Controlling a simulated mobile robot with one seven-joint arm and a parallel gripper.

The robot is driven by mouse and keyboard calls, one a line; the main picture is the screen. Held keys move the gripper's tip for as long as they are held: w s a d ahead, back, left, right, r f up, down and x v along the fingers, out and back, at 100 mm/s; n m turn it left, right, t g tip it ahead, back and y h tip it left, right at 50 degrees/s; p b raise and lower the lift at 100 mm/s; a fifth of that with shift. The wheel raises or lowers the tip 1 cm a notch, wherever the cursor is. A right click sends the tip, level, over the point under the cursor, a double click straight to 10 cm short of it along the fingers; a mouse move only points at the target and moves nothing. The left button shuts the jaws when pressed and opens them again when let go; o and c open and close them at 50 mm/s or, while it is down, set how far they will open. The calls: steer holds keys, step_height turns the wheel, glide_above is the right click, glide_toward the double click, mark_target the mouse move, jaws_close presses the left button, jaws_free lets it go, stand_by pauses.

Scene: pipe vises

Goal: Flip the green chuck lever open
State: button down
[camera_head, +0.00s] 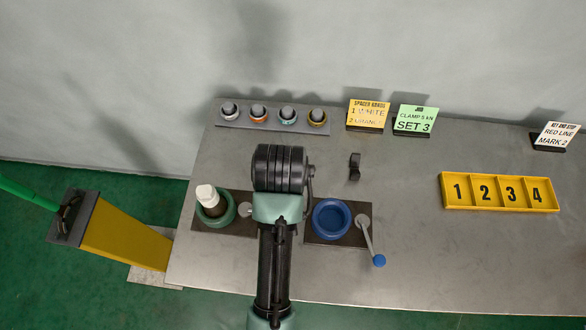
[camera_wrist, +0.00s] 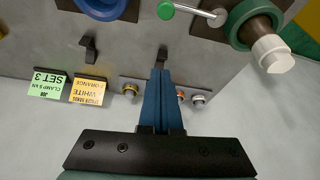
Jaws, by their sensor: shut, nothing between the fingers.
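The green chuck (camera_head: 229,214) is a ring on a dark plate at the left of the bench, with a dark white-capped piece (camera_head: 207,196) standing in it. The chuck also shows at the top right of the wrist view (camera_wrist: 237,20). Its lever (camera_wrist: 190,12) runs sideways from a grey pivot (camera_wrist: 217,17) beside the ring to a green knob (camera_wrist: 165,10), pointing away from the ring. In the head view my arm hides most of this lever. My gripper (camera_wrist: 160,72) is shut and empty, its blue fingers apart from the lever. The head view hides the fingers.
A blue chuck (camera_head: 332,218) with a blue-knobbed lever (camera_head: 379,261) sits to the right. A dark hook (camera_head: 354,165) stands behind it. A rack of several rings (camera_head: 272,116), sign cards (camera_head: 414,120) and a yellow numbered tray (camera_head: 499,207) stand further off. The bench's right front is clear.

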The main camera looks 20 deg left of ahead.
steer(key=shift+s+r, duration=0.15)
steer(key=shift+r, duration=0.05)
stand_by(0.3)
steer(key=f, duration=0.3)
steer(key=f+p, duration=0.1)
steer(key=f, duration=0.2)
steer(key=f+p, duration=0.1)
steer(key=f, duration=0.2)
steer(key=shift+w+a+f, duration=0.1)
steer(key=shift+w+f, duration=0.2)
steer(key=shift+w, duration=0.05)
steer(key=shift+s+d+f, duration=0.2)
steer(key=shift+s+d, duration=0.05)
steer(key=shift+s, duration=0.35)
steer(key=shift+s+p, duration=0.1)
steer(key=shift+p, duration=0.25)
steer(key=shift+s+d+m, duration=0.15)
steer(key=shift+s+m, duration=0.05)
steer(key=shift+m, duration=0.2)
